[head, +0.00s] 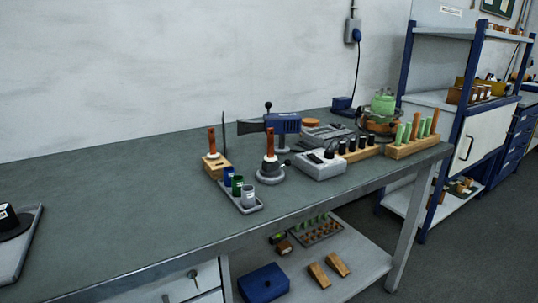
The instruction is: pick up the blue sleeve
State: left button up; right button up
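The blue sleeve (228,174) is a small upright cylinder on a grey tray (256,207) on the workbench. It stands at the far end of a short row, beside a green sleeve (237,185) and a grey sleeve (249,197). Its lower part is partly hidden by the green one. Neither of my grippers shows in the head view.
A wooden block with an orange-brown handle (212,142) stands just behind the tray. A round grey base with a similar handle (270,171) is close on its right. A grey box (321,165) and wooden racks lie farther right.

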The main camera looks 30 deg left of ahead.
aim_at(229, 171)
jog(key=u, duration=0.55)
jog(key=i+l+u, duration=0.25)
jog(key=u, duration=0.2)
jog(key=i+l+u, duration=0.2)
jog(key=l+u, duration=0.25)
jog(key=i+l+u, duration=0.15)
jog(key=u, duration=0.3)
jog(key=l, duration=0.1)
